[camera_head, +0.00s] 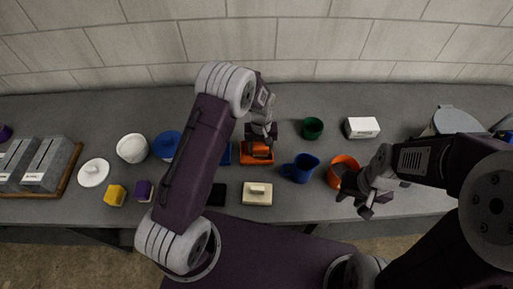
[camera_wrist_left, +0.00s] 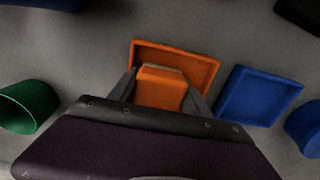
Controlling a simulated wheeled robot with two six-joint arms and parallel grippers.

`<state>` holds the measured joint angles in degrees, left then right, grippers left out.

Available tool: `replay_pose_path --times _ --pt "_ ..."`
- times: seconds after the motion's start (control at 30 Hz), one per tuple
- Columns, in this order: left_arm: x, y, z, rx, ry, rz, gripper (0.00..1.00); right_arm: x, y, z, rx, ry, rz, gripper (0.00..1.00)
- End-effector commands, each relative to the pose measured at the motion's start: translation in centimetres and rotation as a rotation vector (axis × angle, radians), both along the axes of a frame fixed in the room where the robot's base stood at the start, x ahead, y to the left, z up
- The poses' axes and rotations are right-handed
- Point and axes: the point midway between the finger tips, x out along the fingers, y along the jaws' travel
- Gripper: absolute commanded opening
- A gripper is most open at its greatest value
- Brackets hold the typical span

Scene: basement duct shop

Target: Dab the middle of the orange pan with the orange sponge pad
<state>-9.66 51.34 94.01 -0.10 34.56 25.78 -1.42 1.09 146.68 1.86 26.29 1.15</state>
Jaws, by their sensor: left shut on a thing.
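My left gripper (camera_head: 261,140) is shut on the orange sponge pad (camera_wrist_left: 160,88), which sits between its two fingers in the left wrist view. The pad is over the orange pan (camera_head: 245,159), a shallow square tray that also shows in the left wrist view (camera_wrist_left: 203,66). The pad overlaps the pan's middle in that view and hides part of it. I cannot tell whether pad and pan touch. My right gripper (camera_head: 366,206) looks open and empty, in front of the orange bowl (camera_head: 343,161).
A blue pan (camera_wrist_left: 258,96) lies beside the orange pan. A blue mug (camera_head: 303,168), green cup (camera_head: 312,128), white box (camera_head: 362,127) and beige block with a handle (camera_head: 257,194) stand around.

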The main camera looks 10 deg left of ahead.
Motion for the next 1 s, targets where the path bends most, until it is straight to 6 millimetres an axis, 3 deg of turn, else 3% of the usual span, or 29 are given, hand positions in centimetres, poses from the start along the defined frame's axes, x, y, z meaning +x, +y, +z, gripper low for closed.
replay_pose_path --times 0.23,0.7,1.0 --pt "-0.1 0.4 0.0 0.0 0.0 0.001 0.24 0.0 0.0 0.1 0.0 0.0 0.0 0.36" --pt "-0.9 3.0 0.0 0.0 0.001 0.001 0.24 0.0 0.0 0.5 0.0 0.0 0.0 0.36" --pt "-0.8 2.6 -0.1 0.0 0.0 -0.001 0.24 0.0 0.0 0.5 0.0 0.0 0.0 0.36"
